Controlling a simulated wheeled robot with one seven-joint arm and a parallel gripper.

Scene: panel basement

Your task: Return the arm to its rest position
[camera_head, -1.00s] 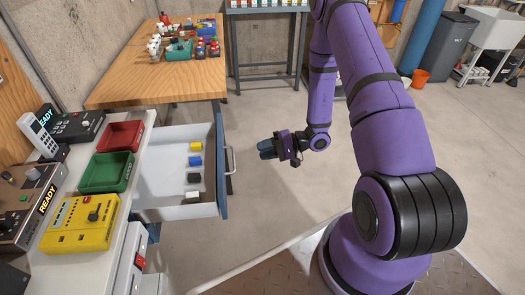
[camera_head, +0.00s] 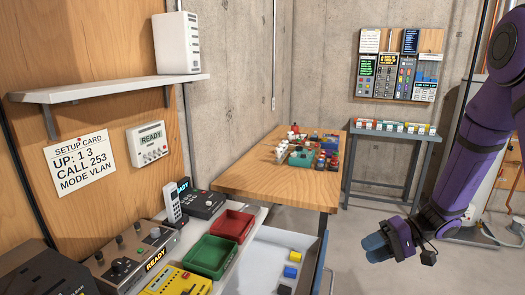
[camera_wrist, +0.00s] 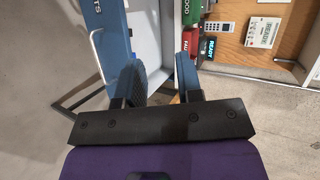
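My purple arm (camera_head: 465,150) comes down on the right side of the head view, bent at the wrist. My gripper (camera_head: 376,248) hangs over open floor, right of the open drawer (camera_head: 318,262) and apart from it. Its two blue fingers also show in the wrist view (camera_wrist: 161,72), with a gap between them and nothing held. The open drawer shows behind the fingers there. The arm's base and lower links are out of view.
A wooden table (camera_head: 265,178) with several small items stands behind the drawer. The left bench holds a red tray (camera_head: 232,224), a green tray (camera_head: 209,256) and a yellow device (camera_head: 178,283). A grey rack (camera_head: 389,155) stands at the back. Floor around the gripper is clear.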

